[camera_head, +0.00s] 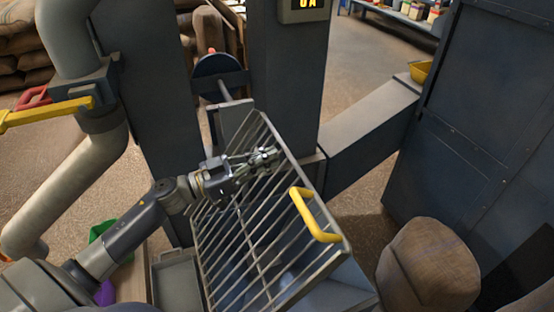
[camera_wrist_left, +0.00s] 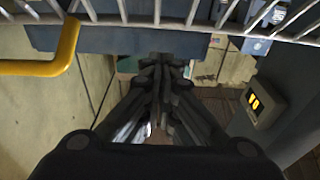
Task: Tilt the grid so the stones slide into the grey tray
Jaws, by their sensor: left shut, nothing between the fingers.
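The grid (camera_head: 243,249) is a frame of metal bars with a yellow handle (camera_head: 315,216) on its right side. It stands steeply tilted in the head view, its right side higher than its left. The handle also shows at the upper left of the left wrist view (camera_wrist_left: 48,60). My left gripper (camera_head: 268,158) is shut and empty, at the upper part of the grid; I cannot tell whether it touches the bars. The grey tray (camera_head: 177,282) is at the lower left of the grid. I see no stones clearly in it. My right gripper is out of view.
A sack (camera_head: 428,265) stands at the right. A large pipe (camera_head: 70,180) with a yellow lever (camera_head: 45,115) is on the left. A grey metal duct (camera_head: 368,130) runs behind the grid to the right. A green container (camera_head: 101,232) lies beyond my left arm.

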